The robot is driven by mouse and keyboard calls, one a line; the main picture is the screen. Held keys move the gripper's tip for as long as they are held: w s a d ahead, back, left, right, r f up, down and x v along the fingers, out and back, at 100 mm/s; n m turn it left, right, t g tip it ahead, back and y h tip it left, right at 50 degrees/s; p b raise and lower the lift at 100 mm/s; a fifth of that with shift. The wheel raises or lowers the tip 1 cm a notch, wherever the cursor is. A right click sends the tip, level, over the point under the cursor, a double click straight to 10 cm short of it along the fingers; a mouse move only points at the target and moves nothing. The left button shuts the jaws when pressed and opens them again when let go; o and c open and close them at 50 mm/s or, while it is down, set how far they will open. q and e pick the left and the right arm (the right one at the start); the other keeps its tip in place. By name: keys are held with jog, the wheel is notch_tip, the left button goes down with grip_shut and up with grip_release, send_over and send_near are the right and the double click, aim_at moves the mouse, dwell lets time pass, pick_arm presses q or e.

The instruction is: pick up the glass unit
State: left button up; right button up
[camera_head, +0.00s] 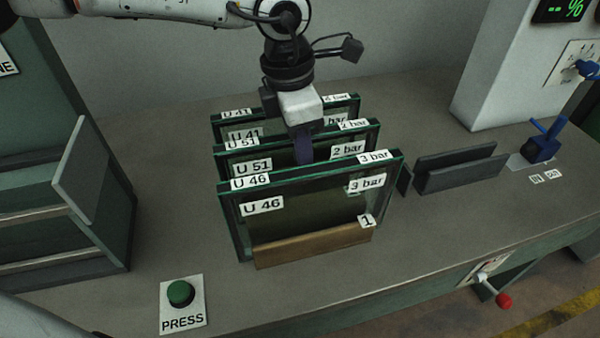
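Three dark-framed glass units stand upright one behind another in a rack. The front glass unit (330,205) reads U 46 and 3 bar. The middle unit (262,150) reads U 51 and 2 bar. The rear unit (338,104) reads U 41; its other label is partly covered. A brown block (312,246) with a label 1 lies along the front unit's bottom. My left gripper (303,150) points down at the middle of the U 51 unit's top edge. One finger shows before its face; the other is hidden, so its grip is unclear. My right gripper is not in view.
A green PRESS button (181,293) sits at the front left. A dark green machine (100,240) stands left. An empty dark slotted holder (460,170) and a blue valve (542,145) are right. A red-knobbed lever (503,300) is on the bench front.

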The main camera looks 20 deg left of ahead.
pick_arm(q)
grip_shut()
dwell(1.0)
jog(key=shift+w+r, duration=0.1)
jog(key=shift+r, duration=0.05)
